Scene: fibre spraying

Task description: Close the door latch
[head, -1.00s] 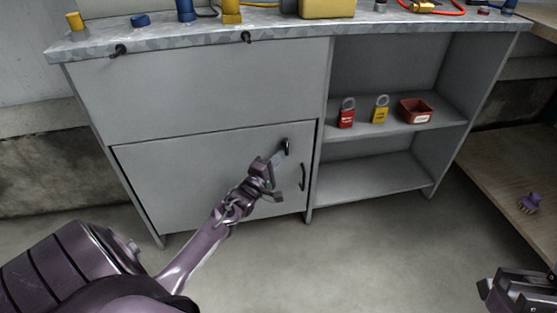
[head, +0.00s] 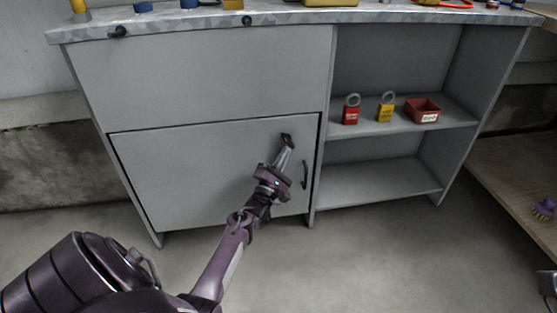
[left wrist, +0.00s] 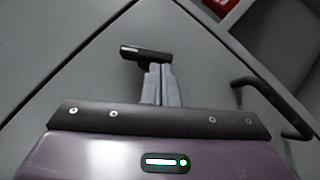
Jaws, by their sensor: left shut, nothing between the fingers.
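The cabinet door (head: 190,175) is flush in the grey workbench. The small black door latch (head: 287,138) sits near the door's upper right corner, and it also shows in the left wrist view (left wrist: 146,52), lying roughly crosswise there. My left gripper (head: 288,146) is shut and empty, with its fingertips at the latch. In the left wrist view the closed fingers (left wrist: 158,72) reach up to the latch's right part; whether they touch it I cannot tell. The black door handle (head: 305,174) is to the right of my gripper. My right gripper (head: 547,283) is only partly in view at the right edge.
The open shelf right of the door holds a red padlock (head: 351,110), a yellow padlock (head: 386,107) and a red bin (head: 422,110). A purple brush (head: 544,208) lies on a wooden shelf at right. The floor before the bench is clear.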

